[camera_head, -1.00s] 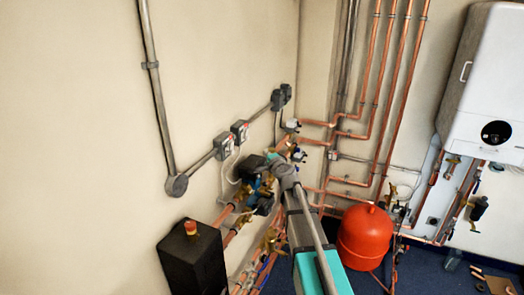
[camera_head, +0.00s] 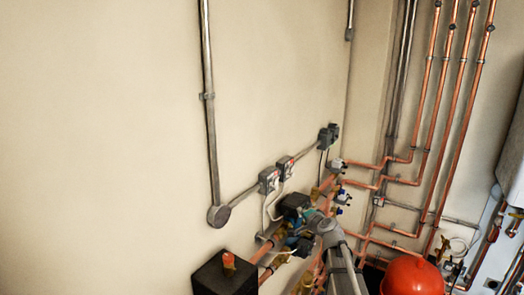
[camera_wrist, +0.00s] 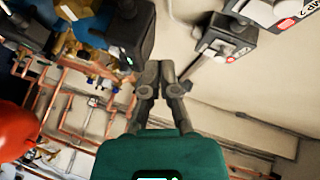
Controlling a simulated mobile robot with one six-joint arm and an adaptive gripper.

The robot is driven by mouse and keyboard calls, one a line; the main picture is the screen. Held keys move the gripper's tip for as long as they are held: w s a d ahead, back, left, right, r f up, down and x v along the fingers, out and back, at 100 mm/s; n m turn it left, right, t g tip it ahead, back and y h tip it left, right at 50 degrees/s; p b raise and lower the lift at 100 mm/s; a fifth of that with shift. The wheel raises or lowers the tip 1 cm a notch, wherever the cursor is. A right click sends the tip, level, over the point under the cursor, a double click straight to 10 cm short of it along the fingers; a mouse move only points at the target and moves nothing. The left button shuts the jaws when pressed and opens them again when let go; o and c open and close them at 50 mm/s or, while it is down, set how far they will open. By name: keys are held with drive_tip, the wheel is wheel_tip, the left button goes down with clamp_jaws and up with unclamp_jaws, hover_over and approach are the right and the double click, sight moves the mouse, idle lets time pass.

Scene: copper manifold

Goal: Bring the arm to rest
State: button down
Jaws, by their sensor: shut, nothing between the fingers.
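My gripper (camera_wrist: 159,72) shows in the wrist view with its two dark fingers close together and nothing between them. It points toward the beige wall, below a black box (camera_wrist: 131,38) and left of a grey switch (camera_wrist: 228,38); I see no contact with either. In the head view my arm reaches in from the bottom edge, right of the centre, to the copper pipework by a black and blue pump (camera_head: 294,206). The fingers cannot be made out in the head view.
Wall switches (camera_head: 269,181) on grey conduit sit above the pump. A red vessel (camera_head: 412,277) and copper pipes (camera_head: 437,130) are on the right. The upper left wall is bare.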

drive_tip(key=s+a+f+n+g+b, duration=0.2)
drive_tip(key=s+f+n+g+b, duration=0.15)
drive_tip(key=s+f, duration=0.4)
drive_tip(key=s+a+f+n+g+b, duration=0.2)
drive_tip(key=s+a+f+n+g, duration=0.15)
drive_tip(key=s+f, duration=0.35)
drive_tip(key=s+d+f+n+g+h+b, duration=0.2)
drive_tip(key=s+f, duration=0.3)
drive_tip(key=s, duration=0.3)
drive_tip(key=s+d+f+n+g+h+b, duration=0.1)
drive_tip(key=s+d+f+g+h+b, duration=0.2)
drive_tip(key=s+d+f+g, duration=0.1)
drive_tip(key=s+f+g, duration=0.1)
drive_tip(key=s+f, duration=0.1)
drive_tip(key=s, duration=0.1)
drive_tip(key=shift+s+n, duration=0.35)
drive_tip(key=shift+n, duration=0.05)
drive_tip(key=shift+d+f, duration=0.1)
